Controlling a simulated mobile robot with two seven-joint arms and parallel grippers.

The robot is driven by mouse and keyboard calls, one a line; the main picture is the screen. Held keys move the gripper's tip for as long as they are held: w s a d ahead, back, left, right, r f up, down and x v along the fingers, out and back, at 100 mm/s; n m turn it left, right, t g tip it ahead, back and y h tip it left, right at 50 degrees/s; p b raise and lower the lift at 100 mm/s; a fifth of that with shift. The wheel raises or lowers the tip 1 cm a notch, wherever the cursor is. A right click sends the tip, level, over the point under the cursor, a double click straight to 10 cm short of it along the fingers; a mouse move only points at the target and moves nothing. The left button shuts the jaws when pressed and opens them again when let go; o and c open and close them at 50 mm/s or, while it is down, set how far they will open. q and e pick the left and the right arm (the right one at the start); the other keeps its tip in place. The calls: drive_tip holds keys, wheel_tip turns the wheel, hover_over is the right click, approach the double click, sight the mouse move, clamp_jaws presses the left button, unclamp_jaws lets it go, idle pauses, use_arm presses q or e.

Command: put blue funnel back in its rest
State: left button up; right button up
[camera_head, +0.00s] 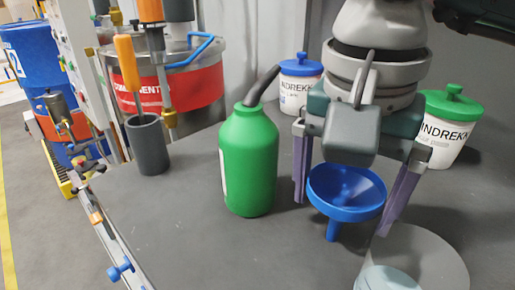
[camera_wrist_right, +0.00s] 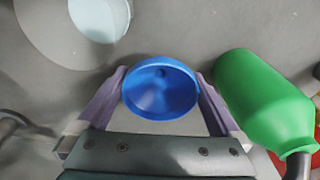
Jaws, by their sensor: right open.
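The blue funnel (camera_head: 346,192) is upright, its wide mouth up and its spout pointing down, over the grey tabletop. I cannot tell whether the spout touches the table. My right gripper (camera_head: 342,214) is open and points down, with one purple finger on each side of the funnel. In the right wrist view, the funnel (camera_wrist_right: 160,88) lies between the fingertips (camera_wrist_right: 160,73), close to both; contact is not clear. I cannot identify the funnel's rest for certain. My left gripper is not in view.
A green bottle (camera_head: 248,160) with a dark spout stands left of the right gripper. A grey disc (camera_head: 435,262) with a pale translucent object (camera_head: 388,279) is at front right. White tubs with blue (camera_head: 301,66) and green (camera_head: 451,104) lids stand behind. A dark grey cup (camera_head: 148,148) stands left.

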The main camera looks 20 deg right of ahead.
wheel_tip(320, 180, down, 4)
drive_tip(key=shift+w+d+r, duration=0.1)
drive_tip(key=shift+r, duration=0.1)
drive_tip(key=shift+c, duration=0.2)
drive_tip(key=c, duration=1)
wheel_tip(320, 180, up, 20)
drive_tip(key=p, duration=0.3)
drive_tip(key=shift+c, duration=0.2)
wheel_tip(320, 180, up, 52)
drive_tip(key=n+y+p, duration=0.1)
drive_tip(key=n+p, duration=1)
drive_tip(key=p, duration=4.3)
hover_over(337, 219)
drive_tip(key=s, duration=0.2)
drive_tip(key=shift+s+f+t, duration=0.1)
drive_tip(key=shift+f+t, duration=0.1)
drive_tip(key=shift+t, duration=0.1)
